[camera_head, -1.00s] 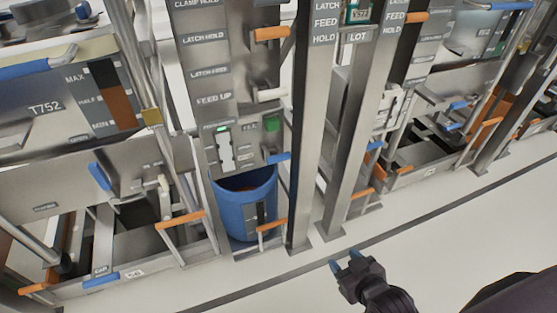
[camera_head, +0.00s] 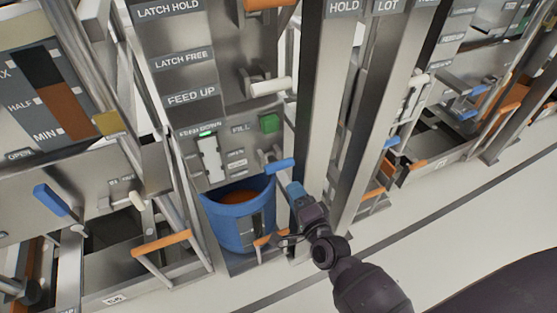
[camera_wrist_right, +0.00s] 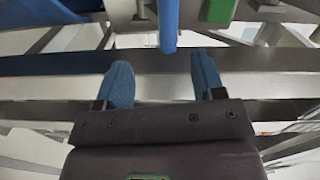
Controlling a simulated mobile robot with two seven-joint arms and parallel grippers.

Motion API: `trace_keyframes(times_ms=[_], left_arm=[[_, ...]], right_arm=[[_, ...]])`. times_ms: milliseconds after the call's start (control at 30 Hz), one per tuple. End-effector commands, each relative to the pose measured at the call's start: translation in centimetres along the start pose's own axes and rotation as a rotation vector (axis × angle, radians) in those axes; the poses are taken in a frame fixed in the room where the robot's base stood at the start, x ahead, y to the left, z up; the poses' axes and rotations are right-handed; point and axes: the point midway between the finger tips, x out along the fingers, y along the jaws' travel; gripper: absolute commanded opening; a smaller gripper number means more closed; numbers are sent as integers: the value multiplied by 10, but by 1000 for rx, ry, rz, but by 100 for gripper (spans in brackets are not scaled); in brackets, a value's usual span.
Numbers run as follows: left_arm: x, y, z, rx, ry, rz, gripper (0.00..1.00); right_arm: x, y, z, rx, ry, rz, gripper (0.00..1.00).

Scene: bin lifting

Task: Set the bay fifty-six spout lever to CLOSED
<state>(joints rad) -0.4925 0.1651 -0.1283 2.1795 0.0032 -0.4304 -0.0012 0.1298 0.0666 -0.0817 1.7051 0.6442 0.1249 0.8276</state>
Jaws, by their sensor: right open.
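A blue-handled lever (camera_head: 280,165) sticks out from the grey panel, just above and right of the blue bin. It looks like the spout lever, but the small labels (camera_head: 236,160) beside it are too small to read. My right gripper (camera_head: 296,190) is open, its blue fingertips just below and right of that handle. In the right wrist view, the blue handle (camera_wrist_right: 168,25) is ahead of the gap between the open fingers (camera_wrist_right: 163,82), not between them. My left gripper is not in view.
The blue bin (camera_head: 243,228) with brown content stands under the panel. A green FILL button (camera_head: 269,123) and a white-handled lever (camera_head: 270,84) are above. An orange handle (camera_head: 163,243) is low at left. Steel posts (camera_head: 328,110) stand close right; the floor (camera_head: 430,215) is clear.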

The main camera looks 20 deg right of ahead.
Motion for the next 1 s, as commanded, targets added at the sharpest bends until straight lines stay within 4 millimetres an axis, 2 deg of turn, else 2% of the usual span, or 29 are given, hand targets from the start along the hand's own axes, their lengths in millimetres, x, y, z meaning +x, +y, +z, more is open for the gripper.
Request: trace_keyframes(times_ms=[133,333,633,800,1000], left_arm=[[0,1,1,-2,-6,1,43],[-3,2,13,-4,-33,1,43],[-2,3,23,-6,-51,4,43],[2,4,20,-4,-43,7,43],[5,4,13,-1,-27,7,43]], right_arm=[[0,-4,-4,116,26,-27,62],[8,-4,-5,141,26,-27,62],[52,-4,-5,140,24,-25,62],[78,-4,-6,138,24,-25,62],[99,-5,-7,137,24,-25,62]])
